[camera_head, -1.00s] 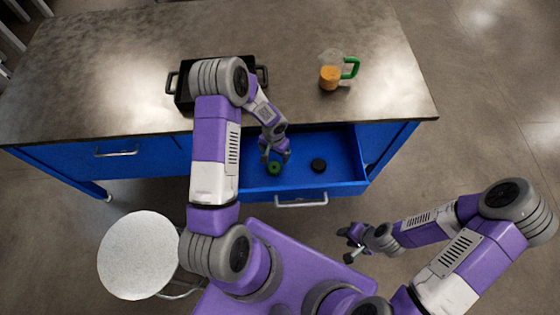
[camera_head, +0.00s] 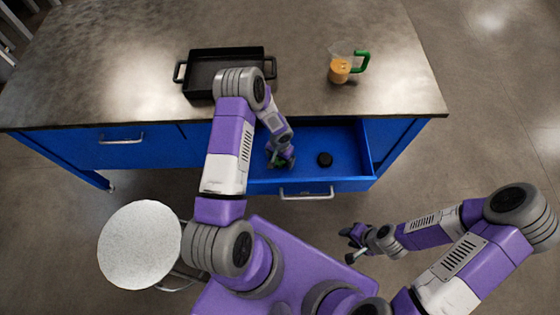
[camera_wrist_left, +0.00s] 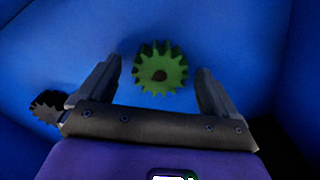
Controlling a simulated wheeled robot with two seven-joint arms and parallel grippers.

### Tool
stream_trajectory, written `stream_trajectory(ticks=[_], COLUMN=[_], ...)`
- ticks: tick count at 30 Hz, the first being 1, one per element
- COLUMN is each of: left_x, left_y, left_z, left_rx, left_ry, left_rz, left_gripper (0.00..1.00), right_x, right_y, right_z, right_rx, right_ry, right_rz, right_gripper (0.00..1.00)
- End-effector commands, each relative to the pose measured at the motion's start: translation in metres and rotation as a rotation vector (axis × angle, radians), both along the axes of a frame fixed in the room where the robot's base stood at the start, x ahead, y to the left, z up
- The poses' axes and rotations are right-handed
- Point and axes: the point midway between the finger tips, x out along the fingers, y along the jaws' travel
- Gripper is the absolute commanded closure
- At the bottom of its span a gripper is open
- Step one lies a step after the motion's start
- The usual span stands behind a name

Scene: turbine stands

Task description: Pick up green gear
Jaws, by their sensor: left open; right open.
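The green gear (camera_wrist_left: 160,69) lies on the blue floor of the open drawer (camera_head: 330,186). In the left wrist view it sits between the two open fingers of my left gripper (camera_wrist_left: 160,85), with space on both sides. In the head view my left gripper (camera_head: 281,160) is down in the drawer and mostly covers the green gear (camera_head: 279,164). My right gripper (camera_head: 356,240) is empty, in front of the cabinet, away from the drawer.
A black gear (camera_head: 325,159) lies in the drawer; it also shows at the left wrist view's edge (camera_wrist_left: 48,105). A black tray (camera_head: 205,72) and a cup with orange contents and green handle (camera_head: 340,68) stand on the counter (camera_head: 130,65). A round stool (camera_head: 139,245) stands at left.

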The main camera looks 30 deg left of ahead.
Motion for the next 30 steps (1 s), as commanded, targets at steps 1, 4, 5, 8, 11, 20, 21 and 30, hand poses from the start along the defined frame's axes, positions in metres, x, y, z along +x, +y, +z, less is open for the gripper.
stream_trajectory(ticks=[1, 4, 5, 8, 11, 20, 21, 30], left_x=[0.0001, 0.0, -0.0001, -0.0001, -0.0002, -0.0002, -0.0002, 0.0004], left_y=[0.0002, 0.0002, 0.0002, 0.0002, 0.0001, 0.0001, 0.0001, 0.0002], left_z=[0.0002, 0.0004, 0.0004, 0.0005, 0.0005, 0.0006, 0.0006, 0.0074], left_rx=[0.0, 0.0, 0.0, 0.0, 0.0, 0.0, 0.0, 0.0], left_ry=[0.0, 0.0, 0.0, 0.0, 0.0, 0.0, 0.0, -0.001], left_rz=[0.0, 0.0, 0.0, 0.0, 0.0, 0.0, 0.0, 0.0], left_gripper=[0.08, 0.08, 0.11, 0.26, 0.41, 0.87, 0.93, 0.93], right_x=[0.0, -0.0001, -0.0001, 0.0, 0.0, 0.0, 0.0, -0.0001], right_y=[0.0, 0.0, 0.0, 0.0, 0.0, -0.0001, -0.0001, 0.0], right_z=[0.0002, 0.0002, 0.0002, 0.0002, 0.0002, 0.0002, 0.0002, 0.0013], right_rx=[0.0, 0.0, 0.0, 0.0, 0.0, 0.0, 0.0, 0.0], right_ry=[0.0, 0.0, 0.0, 0.0, 0.0, 0.0, 0.0, 0.0], right_rz=[0.0, 0.0, 0.0, 0.0, 0.0, 0.0, 0.0, 0.0], right_gripper=[0.58, 0.58, 0.58, 0.58, 0.58, 0.58, 0.58, 0.58])
